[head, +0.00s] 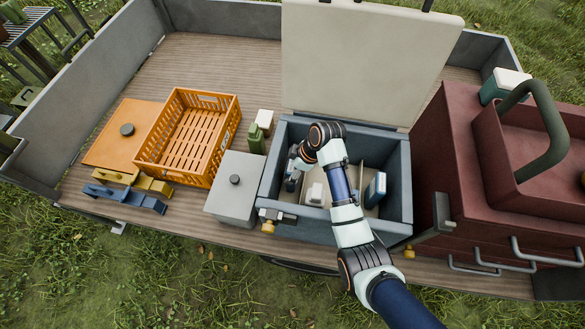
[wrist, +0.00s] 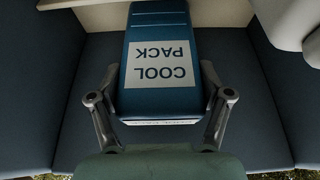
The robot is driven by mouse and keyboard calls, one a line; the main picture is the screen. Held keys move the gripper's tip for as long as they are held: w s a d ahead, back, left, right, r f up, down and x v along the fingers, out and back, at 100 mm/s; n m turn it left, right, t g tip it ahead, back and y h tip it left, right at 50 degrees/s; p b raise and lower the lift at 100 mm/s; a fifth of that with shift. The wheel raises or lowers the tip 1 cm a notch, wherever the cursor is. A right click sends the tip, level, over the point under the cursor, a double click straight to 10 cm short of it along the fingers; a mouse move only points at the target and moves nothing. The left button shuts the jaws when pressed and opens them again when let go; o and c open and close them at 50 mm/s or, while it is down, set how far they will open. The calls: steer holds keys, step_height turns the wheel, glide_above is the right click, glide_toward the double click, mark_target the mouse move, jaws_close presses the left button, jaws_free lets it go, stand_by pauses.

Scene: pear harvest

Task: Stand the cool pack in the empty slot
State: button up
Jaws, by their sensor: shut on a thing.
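The cool pack (wrist: 160,65) is blue with a white label, and its lettering appears upside down in the wrist view. My gripper (wrist: 161,90) is shut on it, with one finger against each side edge. In the head view my gripper (head: 293,178) is down inside the left part of the open grey-blue cool box (head: 405,180), and my wrist hides most of the held pack. A second blue and white item (head: 375,189) stands in the right part of the box. I cannot tell whether the held pack touches the floor of its slot.
A white container (head: 315,194) sits mid-box; a thin divider (head: 361,180) stands right of it. The raised lid (head: 365,60) is behind. A grey lidded box (head: 235,195) and an orange crate (head: 187,137) stand left, a dark red cabinet (head: 450,170) right.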

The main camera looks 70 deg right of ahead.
steer(key=shift+f, duration=0.1)
steer(key=o, duration=1.4)
steer(key=shift+c, duration=0.2)
steer(key=p+v, duration=0.3)
steer(key=v, duration=0.9)
steer(key=shift+w, duration=0.1)
